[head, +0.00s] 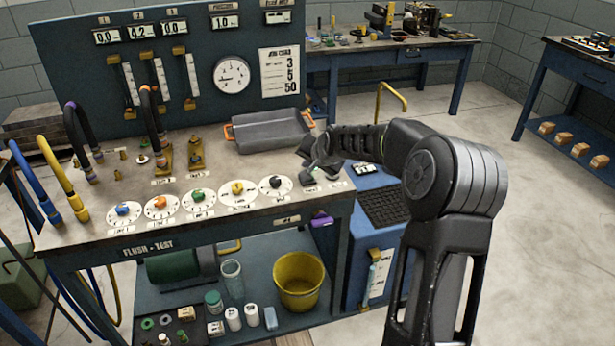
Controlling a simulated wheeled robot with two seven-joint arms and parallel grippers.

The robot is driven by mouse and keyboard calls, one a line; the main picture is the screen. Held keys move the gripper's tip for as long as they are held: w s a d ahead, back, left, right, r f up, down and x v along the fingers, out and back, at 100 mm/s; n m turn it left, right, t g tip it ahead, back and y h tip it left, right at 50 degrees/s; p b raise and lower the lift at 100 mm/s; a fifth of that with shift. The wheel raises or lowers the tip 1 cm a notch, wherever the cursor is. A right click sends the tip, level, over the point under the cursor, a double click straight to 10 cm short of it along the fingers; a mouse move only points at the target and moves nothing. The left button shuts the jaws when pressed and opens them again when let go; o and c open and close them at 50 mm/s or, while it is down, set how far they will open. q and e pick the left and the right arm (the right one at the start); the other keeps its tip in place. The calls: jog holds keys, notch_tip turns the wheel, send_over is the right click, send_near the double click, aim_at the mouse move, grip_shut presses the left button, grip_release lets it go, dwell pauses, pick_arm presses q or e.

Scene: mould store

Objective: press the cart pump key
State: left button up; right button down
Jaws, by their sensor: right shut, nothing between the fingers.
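The flush-test bench (180,250) carries a row of round dial plates with coloured knobs along its front edge: blue (123,210), orange (160,202), green (198,195), yellow (237,188) and black (275,182). My right gripper (309,175) is shut and empty, pointing down at the bench's front right corner, right of the black knob. Small white labels (335,185) lie by its tips. The pump key cannot be made out; the gripper may hide it. Whether the tips touch anything is unclear. My left gripper is not in view.
A grey tray (268,131) with orange handles lies behind the gripper. Hoses (62,180) stand at the left. A yellow bucket (299,285) sits below.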

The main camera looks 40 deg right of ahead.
jog(key=shift+f, duration=0.1)
jog(key=shift+f+b, duration=0.35)
jog(key=shift+b, duration=0.15)
jog(key=shift+f+b, duration=0.45)
jog(key=shift+f, duration=0.05)
dwell(0.6)
jog(key=shift+r+p, duration=0.55)
jog(key=shift+r, duration=0.45)
jog(key=shift+r+p, duration=1.95)
jog(key=shift+r, duration=1.05)
